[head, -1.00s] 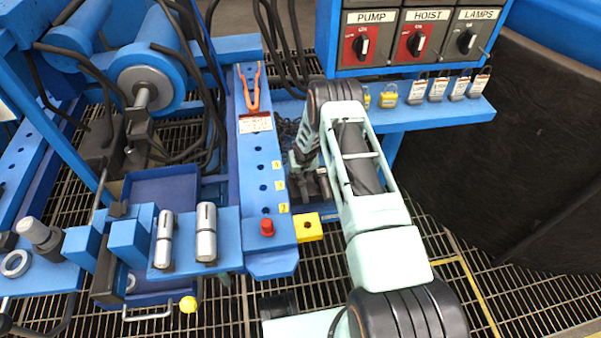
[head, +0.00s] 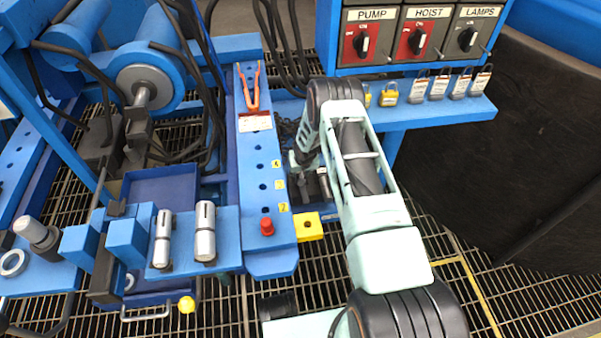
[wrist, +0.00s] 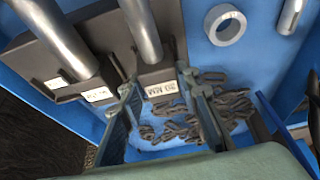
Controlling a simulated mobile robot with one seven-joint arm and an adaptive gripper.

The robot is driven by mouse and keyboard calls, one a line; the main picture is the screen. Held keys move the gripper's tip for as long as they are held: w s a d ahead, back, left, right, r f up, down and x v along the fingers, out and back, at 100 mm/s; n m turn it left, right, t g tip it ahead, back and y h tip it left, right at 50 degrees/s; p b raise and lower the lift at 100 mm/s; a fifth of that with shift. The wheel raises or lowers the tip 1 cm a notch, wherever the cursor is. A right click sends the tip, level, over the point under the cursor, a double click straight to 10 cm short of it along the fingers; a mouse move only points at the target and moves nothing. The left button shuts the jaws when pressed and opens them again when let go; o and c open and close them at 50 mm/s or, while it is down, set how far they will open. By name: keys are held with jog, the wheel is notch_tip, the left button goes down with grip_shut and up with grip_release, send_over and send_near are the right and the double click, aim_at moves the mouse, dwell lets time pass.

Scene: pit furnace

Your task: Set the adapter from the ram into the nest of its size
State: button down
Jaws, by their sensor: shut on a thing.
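My gripper (wrist: 162,110) shows in the wrist view with one finger on each side of a dark block (wrist: 158,76) that has a silver rod (wrist: 141,30) and a white tag, seemingly reading 30 MM upside down. It is shut on this block; I cannot tell whether this is the adapter. A second silver rod with a tagged dark base (wrist: 62,80) stands to the left. In the head view my gripper (head: 308,188) is right of the blue beam with holes (head: 262,160), largely hidden by my arm.
A blue tray holds a heap of dark chain (wrist: 200,115) and a grey ring (wrist: 225,25). The switch panel (head: 415,40) and padlock shelf (head: 440,112) stand close behind my arm.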

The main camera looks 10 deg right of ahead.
jog(key=shift+w+f+b, duration=0.1)
jog(key=shift+f+b, duration=0.5)
jog(key=shift+b, duration=0.1)
jog(key=c, duration=1.4)
grip_release()
jog(key=shift+s+f, duration=0.15)
jog(key=shift+s, duration=0.05)
jog(key=shift+v, duration=6.1)
jog(key=shift+w, duration=0.1)
